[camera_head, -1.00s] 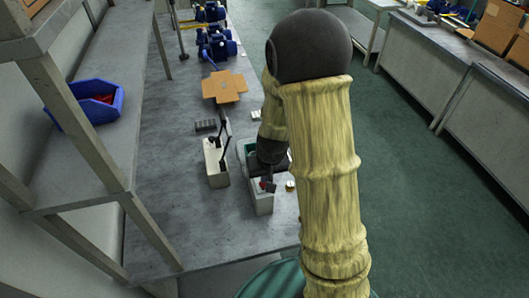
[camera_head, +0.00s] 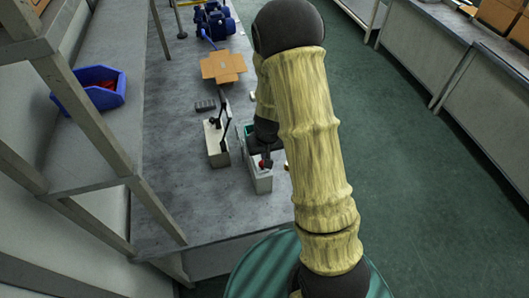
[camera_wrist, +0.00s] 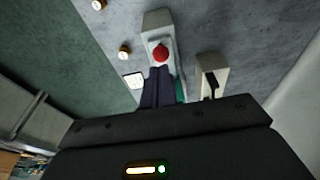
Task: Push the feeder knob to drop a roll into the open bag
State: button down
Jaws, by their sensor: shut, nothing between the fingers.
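A pale box with a round red knob (camera_wrist: 160,52) on it stands on the grey bench; the box (camera_head: 262,181) also shows in the head view. My gripper (camera_wrist: 158,74) is shut and empty. Its dark fingertips lie just below the knob in the wrist view, over the box; I cannot tell whether they touch it. In the head view my gripper (camera_head: 265,160) is at the top of the box, partly hidden by my arm. A green piece (camera_wrist: 181,91) shows behind the fingers, mostly hidden. I cannot make out a roll or the open bag.
A pale block with a black lever (camera_head: 217,146) stands close to the left of the box. Small brass pieces (camera_wrist: 124,52) lie on the bench. A flat cardboard piece (camera_head: 223,66) and blue pumps (camera_head: 213,20) lie farther back. A blue bin (camera_head: 92,91) sits on the left shelf.

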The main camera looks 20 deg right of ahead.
jog(key=shift+f+b, duration=4.25)
jog(key=shift+f, duration=1)
jog(key=shift+w+r, duration=0.1)
jog(key=shift+w, duration=0.15)
